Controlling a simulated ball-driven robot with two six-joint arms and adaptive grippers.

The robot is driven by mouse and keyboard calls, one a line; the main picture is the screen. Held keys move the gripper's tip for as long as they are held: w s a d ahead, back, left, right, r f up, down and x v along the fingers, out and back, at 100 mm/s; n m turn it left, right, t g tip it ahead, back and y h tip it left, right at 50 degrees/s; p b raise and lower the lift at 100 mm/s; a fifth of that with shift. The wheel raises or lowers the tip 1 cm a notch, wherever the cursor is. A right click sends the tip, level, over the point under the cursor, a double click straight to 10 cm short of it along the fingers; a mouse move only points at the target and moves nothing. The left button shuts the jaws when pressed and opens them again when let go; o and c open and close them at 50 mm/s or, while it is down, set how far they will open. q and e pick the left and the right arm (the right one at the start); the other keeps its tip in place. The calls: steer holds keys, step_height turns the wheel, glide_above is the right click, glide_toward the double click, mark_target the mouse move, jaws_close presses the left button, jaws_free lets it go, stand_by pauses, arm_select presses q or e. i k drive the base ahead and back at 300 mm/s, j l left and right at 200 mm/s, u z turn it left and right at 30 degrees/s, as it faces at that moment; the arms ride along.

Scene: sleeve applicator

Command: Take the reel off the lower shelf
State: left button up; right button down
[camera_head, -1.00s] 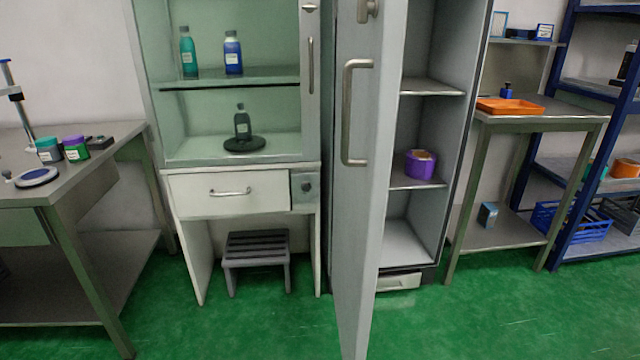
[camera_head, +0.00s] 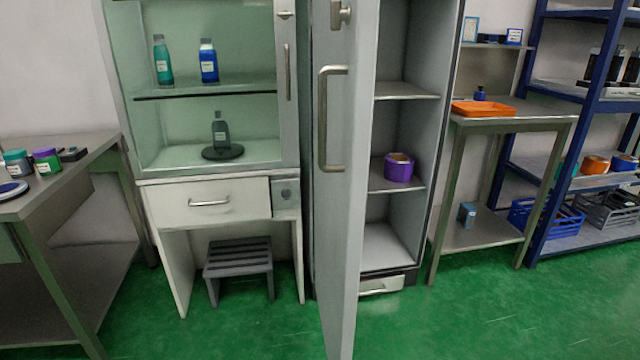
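A purple round thing with a tan-orange top (camera_head: 399,167), which looks like the reel, sits on the lower shelf (camera_head: 409,185) of the tall grey cabinet. The upper shelf (camera_head: 405,91) above it is empty. The cabinet door (camera_head: 345,220) stands open toward me, left of the opening, with a long bar handle. Neither of my grippers is in view, so nothing touches the purple thing.
A glass-fronted cabinet (camera_head: 161,183) with bottles and a grey step stool (camera_head: 238,266) are left. A steel table (camera_head: 520,122) with an orange tray (camera_head: 483,108) and a blue rack (camera_head: 522,150) are right. Green floor (camera_head: 450,325) is clear in front.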

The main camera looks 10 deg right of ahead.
mark_target(399, 168)
steer(key=i+l+u, duration=0.2)
steer(key=l+u, duration=0.25)
steer(key=i+l+u, duration=0.15)
steer(key=u, duration=0.3)
steer(key=l, duration=0.1)
